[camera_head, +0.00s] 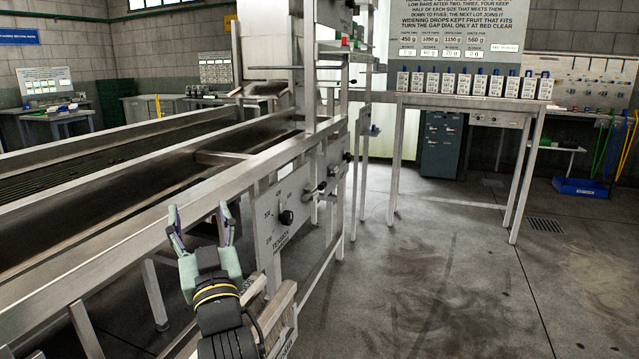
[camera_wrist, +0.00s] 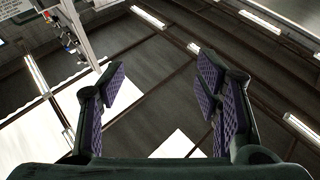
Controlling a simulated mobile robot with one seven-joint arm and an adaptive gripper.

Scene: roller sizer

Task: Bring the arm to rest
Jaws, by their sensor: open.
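My gripper (camera_head: 200,229) is at the lower left of the head view, in front of the near metal rail of the long sizer machine (camera_head: 120,234). Its two fingers are spread apart and point up, with nothing between them. In the wrist view my gripper (camera_wrist: 166,88) also shows open and empty, its purple ridged pads facing each other. Beyond the fingers the wrist view shows the ceiling with lamp strips. I cannot tell whether the gripper touches the rail.
A panel with a dial (camera_head: 287,217) and levers is on the machine just right of my gripper. A metal stand (camera_head: 465,103) holds a row of small labelled boxes. A blue tray (camera_head: 580,187) lies on the floor at the right. The floor (camera_head: 440,290) at right front is clear.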

